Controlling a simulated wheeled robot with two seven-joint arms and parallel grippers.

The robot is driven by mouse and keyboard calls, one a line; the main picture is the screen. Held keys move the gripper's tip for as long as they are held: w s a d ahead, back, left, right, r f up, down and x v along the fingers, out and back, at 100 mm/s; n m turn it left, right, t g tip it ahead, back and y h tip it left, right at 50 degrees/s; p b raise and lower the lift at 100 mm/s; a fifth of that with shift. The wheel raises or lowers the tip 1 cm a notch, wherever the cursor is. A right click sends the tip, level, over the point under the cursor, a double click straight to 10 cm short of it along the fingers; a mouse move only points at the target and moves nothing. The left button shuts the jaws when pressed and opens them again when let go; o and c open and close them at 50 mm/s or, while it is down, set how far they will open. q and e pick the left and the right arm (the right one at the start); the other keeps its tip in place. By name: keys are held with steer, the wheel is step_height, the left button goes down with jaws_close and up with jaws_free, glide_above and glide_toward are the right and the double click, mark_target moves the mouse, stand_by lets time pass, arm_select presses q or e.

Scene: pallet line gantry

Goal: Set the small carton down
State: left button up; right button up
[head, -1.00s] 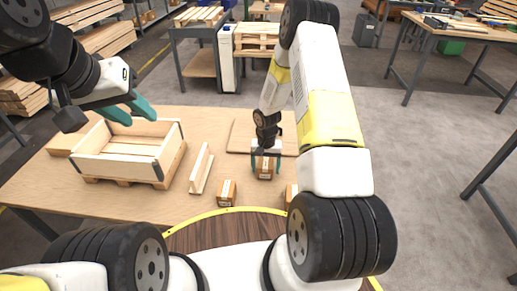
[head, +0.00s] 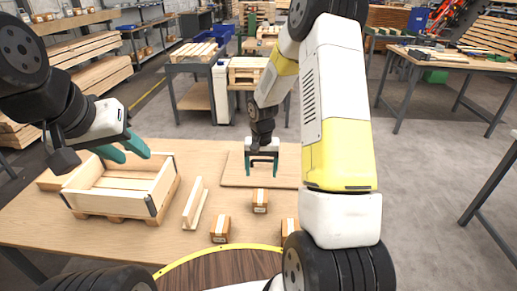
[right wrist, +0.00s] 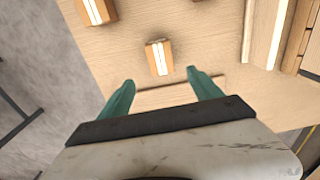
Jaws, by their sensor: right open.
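The small carton (head: 260,201), brown with a pale stripe of tape, stands upright on the wooden table (head: 165,238). My right gripper (head: 262,172) is open and empty behind it, above a thin board. In the right wrist view the carton (right wrist: 159,58) lies beyond the spread teal fingertips (right wrist: 160,82), apart from them. My left gripper (head: 124,148) is raised near the far side of the wooden crate (head: 160,190), its teal fingers apart with nothing between them.
Two other cartons stand nearer me, one at the left (head: 220,228) and one at the right (head: 289,226), partly hidden by my right arm. An angled wooden piece (head: 194,205) stands between crate and cartons. The thin board (head: 235,172) lies flat at the back.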

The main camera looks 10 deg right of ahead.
steer(key=s+r+n+t, duration=0.15)
steer(key=s+r, duration=0.35)
steer(key=r, duration=0.6)
steer(key=s+r+t, duration=0.2)
steer(key=s+r, duration=0.2)
steer(key=r, duration=0.6)
steer(key=s+a+r+n+t+y, duration=0.1)
steer(key=s+r, duration=0.3)
steer(key=s, duration=0.3)
steer(key=s+a+r+n+t+y, duration=0.1)
steer(key=s+r, duration=0.3)
steer(key=s, duration=0.4)
steer(key=shift+a+r, duration=0.2)
steer(key=shift+r, duration=0.1)
